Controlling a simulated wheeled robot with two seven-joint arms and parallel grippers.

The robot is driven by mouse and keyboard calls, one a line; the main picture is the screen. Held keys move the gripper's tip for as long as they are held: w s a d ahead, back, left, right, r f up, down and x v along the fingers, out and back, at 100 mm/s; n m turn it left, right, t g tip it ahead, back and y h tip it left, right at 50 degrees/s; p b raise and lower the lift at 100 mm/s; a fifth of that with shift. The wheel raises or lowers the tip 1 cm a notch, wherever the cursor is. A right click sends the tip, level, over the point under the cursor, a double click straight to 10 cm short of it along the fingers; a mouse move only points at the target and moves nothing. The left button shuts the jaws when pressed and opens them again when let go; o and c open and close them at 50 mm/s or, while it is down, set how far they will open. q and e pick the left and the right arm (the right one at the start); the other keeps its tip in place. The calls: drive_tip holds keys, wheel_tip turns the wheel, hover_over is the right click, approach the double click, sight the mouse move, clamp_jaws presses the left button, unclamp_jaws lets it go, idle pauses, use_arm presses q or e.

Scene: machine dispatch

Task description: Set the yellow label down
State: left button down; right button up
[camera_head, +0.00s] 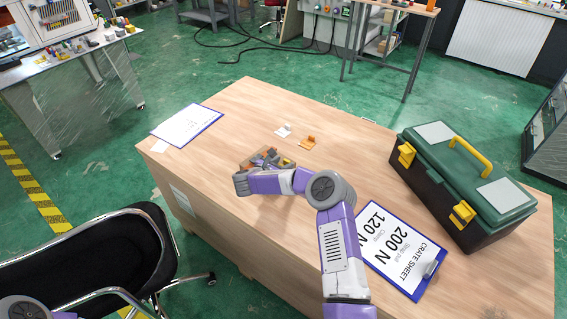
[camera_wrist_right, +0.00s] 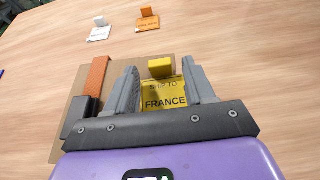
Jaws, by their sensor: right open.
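The yellow label (camera_wrist_right: 165,97) reads "SHIP TO FRANCE" and has a raised yellow tab at its far edge. In the right wrist view it lies between the two grey fingers of my right gripper (camera_wrist_right: 160,72). The fingers are open, one on each side of it, with the label's near edge hidden by the gripper body. The label is over a flat tan piece (camera_wrist_right: 68,130) on the table, which also bears an orange bar (camera_wrist_right: 97,77) and a dark block. In the head view my right gripper (camera_head: 265,158) is low over this spot. My left gripper is out of view.
Beyond the gripper lie a white label (camera_head: 283,131) and an orange label (camera_head: 308,142) on the wooden table (camera_head: 255,105). A green toolbox (camera_head: 465,185) and crate sheet clipboard (camera_head: 403,248) are at right, another clipboard (camera_head: 187,124) at far left. A black chair (camera_head: 90,260) stands at left.

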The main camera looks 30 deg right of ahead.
drive_tip(key=p+v, duration=0.2)
drive_tip(key=v, duration=0.8)
drive_tip(key=shift+s+a, duration=0.2)
drive_tip(key=shift+a, duration=0.15)
drive_tip(key=shift+r, duration=0.1)
